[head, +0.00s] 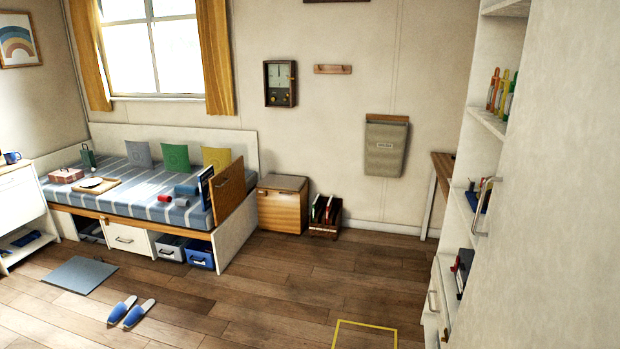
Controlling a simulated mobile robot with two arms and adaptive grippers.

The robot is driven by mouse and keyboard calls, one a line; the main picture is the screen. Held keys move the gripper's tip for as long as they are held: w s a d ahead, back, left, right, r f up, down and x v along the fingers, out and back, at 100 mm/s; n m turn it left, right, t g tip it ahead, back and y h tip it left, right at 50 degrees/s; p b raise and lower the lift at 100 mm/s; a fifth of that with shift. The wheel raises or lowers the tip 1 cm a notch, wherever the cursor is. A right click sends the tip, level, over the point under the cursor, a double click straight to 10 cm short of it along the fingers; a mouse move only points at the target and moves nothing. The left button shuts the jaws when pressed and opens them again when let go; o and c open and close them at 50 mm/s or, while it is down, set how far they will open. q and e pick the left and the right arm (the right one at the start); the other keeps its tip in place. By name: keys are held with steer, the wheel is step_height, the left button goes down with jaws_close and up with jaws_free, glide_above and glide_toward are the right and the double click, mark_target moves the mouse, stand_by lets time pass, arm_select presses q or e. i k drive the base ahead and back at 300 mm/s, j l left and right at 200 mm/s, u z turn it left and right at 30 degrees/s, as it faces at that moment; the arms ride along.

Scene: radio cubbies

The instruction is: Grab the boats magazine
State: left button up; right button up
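No boats magazine can be made out by its cover from here. A small dark wooden rack (323,231) stands on the floor by the back wall and holds several upright thin items (322,208) with red, green and pale edges. They are too small to read. A dark blue flat item (204,188) with a pale pattern stands at the foot end of the bed, by the wooden end panel (229,187); I cannot tell what it is. A grey hanging pouch (385,148) with an unreadable label is on the back wall. Neither of my grippers is in view.
A bed (150,195) with drawers below is at left, a wooden cabinet (283,206) beside its foot. Blue slippers (131,312) and a grey mat (79,275) lie on the floor. White shelving (487,120) lines the right. The middle wooden floor (290,285) is clear.

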mark_target(203, 178)
steer(key=i, duration=2)
steer(key=i+u, duration=0.15)
steer(key=i, duration=0.3)
steer(key=i+l+u, duration=0.15)
steer(key=i, duration=0.3)
steer(key=i+l+u, duration=0.15)
steer(key=i, duration=0.3)
steer(key=i+l+u, duration=0.1)
steer(key=i+l, duration=0.15)
steer(key=i, duration=0.2)
steer(key=i+l+u, duration=0.15)
steer(key=i+l, duration=0.15)
steer(key=i, duration=0.15)
